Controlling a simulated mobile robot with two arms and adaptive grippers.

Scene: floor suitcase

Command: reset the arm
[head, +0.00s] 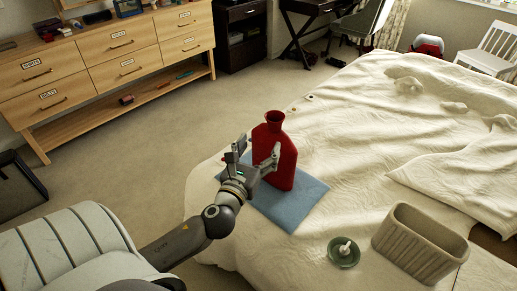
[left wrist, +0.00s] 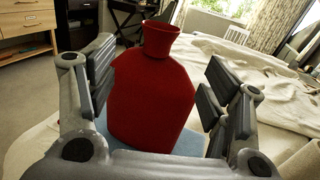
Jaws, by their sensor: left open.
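My left gripper (head: 256,158) is at the near left edge of the bed, with its fingers spread around a red bottle-shaped object (head: 284,158). In the left wrist view, the red object (left wrist: 150,95) stands upright between the open fingers (left wrist: 155,100), with a visible gap on the right side. On the left the finger overlaps its edge, and I cannot tell if they touch. The red object stands on a folded blue cloth (head: 292,208) on the bed. My right gripper is not in view.
A grey-beige ribbed bin (head: 408,252) and a small green dish with a white item (head: 344,252) are on the bed at the near right. The white-covered bed (head: 355,120) fills the right. A wooden dresser (head: 120,66) stands at the back left. Carpet (head: 150,130) between is clear.

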